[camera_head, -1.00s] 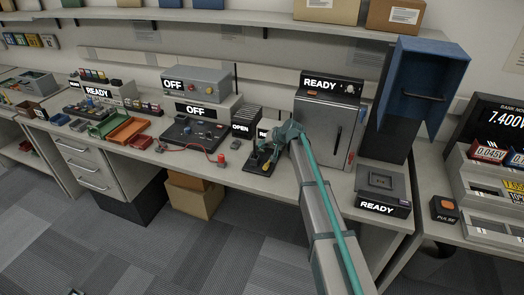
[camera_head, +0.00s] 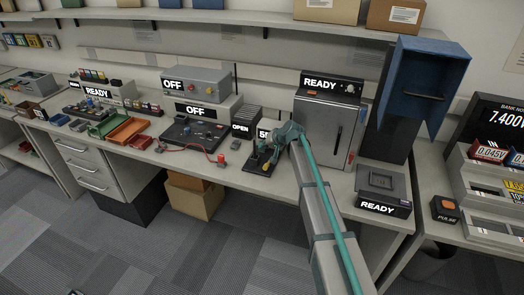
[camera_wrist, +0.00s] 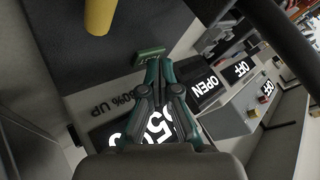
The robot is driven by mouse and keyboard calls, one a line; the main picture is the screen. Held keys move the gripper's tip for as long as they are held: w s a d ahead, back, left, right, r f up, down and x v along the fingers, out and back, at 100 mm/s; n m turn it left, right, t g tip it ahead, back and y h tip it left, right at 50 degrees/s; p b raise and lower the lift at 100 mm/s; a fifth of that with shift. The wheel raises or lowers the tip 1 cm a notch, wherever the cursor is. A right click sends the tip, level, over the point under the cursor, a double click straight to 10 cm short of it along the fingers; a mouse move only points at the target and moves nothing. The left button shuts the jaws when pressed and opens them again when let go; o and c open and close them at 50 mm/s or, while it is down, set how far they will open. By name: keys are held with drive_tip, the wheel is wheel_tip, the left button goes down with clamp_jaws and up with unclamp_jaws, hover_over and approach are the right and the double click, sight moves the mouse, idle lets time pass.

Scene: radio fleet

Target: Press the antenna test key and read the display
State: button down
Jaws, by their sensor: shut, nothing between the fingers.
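My gripper (camera_wrist: 158,65) is shut and empty. In the wrist view its fingertips are at the edge of a small green key-like piece (camera_wrist: 149,54); I cannot tell whether they touch or press it. A display (camera_wrist: 160,125) with large white characters lies partly behind the fingers; "50" is legible and the rest is hidden. In the head view my gripper (camera_head: 272,150) is over a small black stand (camera_head: 258,168) on the bench, and the display (camera_head: 263,133) shows beside it, partly covered by my arm.
An "OPEN" sign (camera_wrist: 203,85) and an "OFF" sign (camera_wrist: 241,69) are close by. A yellow post (camera_wrist: 100,15) stands near the fingers. In the head view a grey "READY" cabinet (camera_head: 325,125) is right of my arm. Boxes line the shelf.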

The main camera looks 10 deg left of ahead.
drive_tip(key=shift+r, duration=0.75)
drive_tip(key=shift+r, duration=0.15)
drive_tip(key=shift+r+p, duration=1)
drive_tip(key=shift+r, duration=1.35)
